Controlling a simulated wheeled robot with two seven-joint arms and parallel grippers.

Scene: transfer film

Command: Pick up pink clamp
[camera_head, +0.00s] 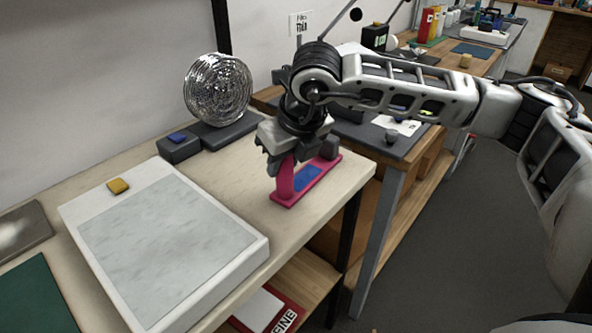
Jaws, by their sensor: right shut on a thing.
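The pink clamp (284,180) stands upright at the right end of the light wooden table, on or just at a pink-edged base with a blue inset (308,179). My right gripper (279,161) comes down from above and is shut on the upper part of the clamp, hiding its top. I cannot tell whether the clamp is lifted off the base. My left gripper is not in view.
A shiny round foil disc (218,89) stands behind. A second bench (427,130) with several items extends to the back right.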

